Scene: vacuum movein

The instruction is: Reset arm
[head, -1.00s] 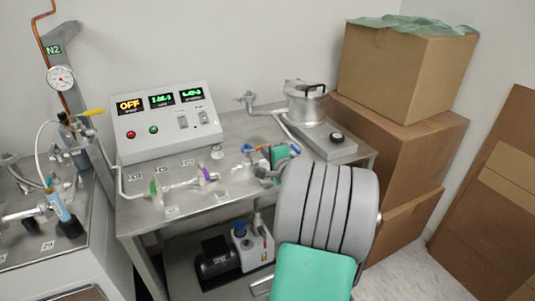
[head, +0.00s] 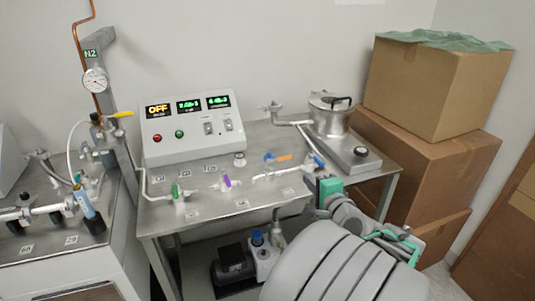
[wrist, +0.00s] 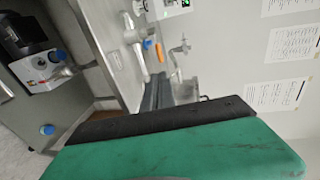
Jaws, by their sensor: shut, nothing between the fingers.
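My arm (head: 345,265) reaches up from the lower right in the head view. My green gripper (head: 328,188) is at the front right edge of the steel bench, close to the blue-handled valve (head: 314,162). The wrist view looks along the green hand, with the dark fingers of my gripper (wrist: 157,92) shut and empty. From the head view I cannot tell whether my gripper touches the bench.
The steel bench (head: 210,207) carries a control box (head: 190,130) reading OFF, valves with coloured handles and a metal pot (head: 330,115). A pump (head: 262,258) sits below. Cardboard boxes (head: 430,85) are stacked at right. A second bench (head: 60,250) stands at left.

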